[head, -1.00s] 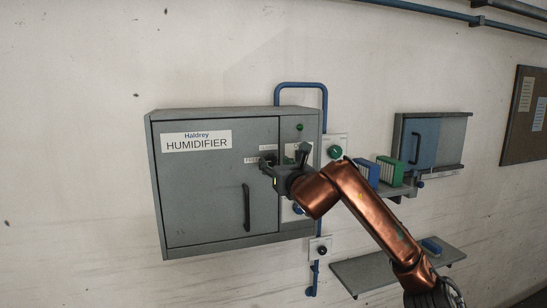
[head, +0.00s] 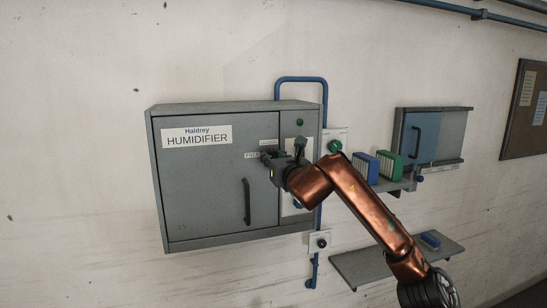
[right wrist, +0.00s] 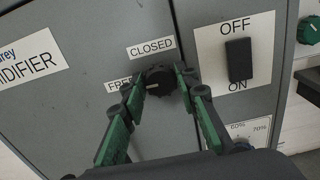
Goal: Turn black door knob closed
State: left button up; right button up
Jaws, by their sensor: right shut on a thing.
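The black door knob (right wrist: 160,80) sits on the grey cabinet door (head: 205,190), below the CLOSED label (right wrist: 151,47) and right of the FREE label (right wrist: 117,86). A short white mark shows on the left part of its face in the right wrist view. My right gripper (right wrist: 162,84) is shut on the knob, one green-padded finger on each side. In the head view my right gripper (head: 270,160) covers most of the knob. My left gripper is not in view.
A black OFF/ON switch (right wrist: 238,60) on a white plate is close right of my fingers. A black door handle (head: 246,202) is below. A green knob (head: 334,146), a blue pipe (head: 301,80) and a shelf with blue and green boxes (head: 390,164) are to the right.

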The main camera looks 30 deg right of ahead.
jog(key=shift+c, duration=1.2)
jog(key=shift+f+m+b, duration=0.2)
jog(key=shift+m+b, duration=0.1)
jog(key=shift+b, duration=0.45)
jog(key=m+b, duration=1.1)
jog(key=m, duration=0.3)
jog(key=shift+d+b, duration=0.15)
jog(key=shift+b, duration=0.2)
jog(key=shift+m+b, duration=0.45)
jog(key=shift+m, duration=1.15)
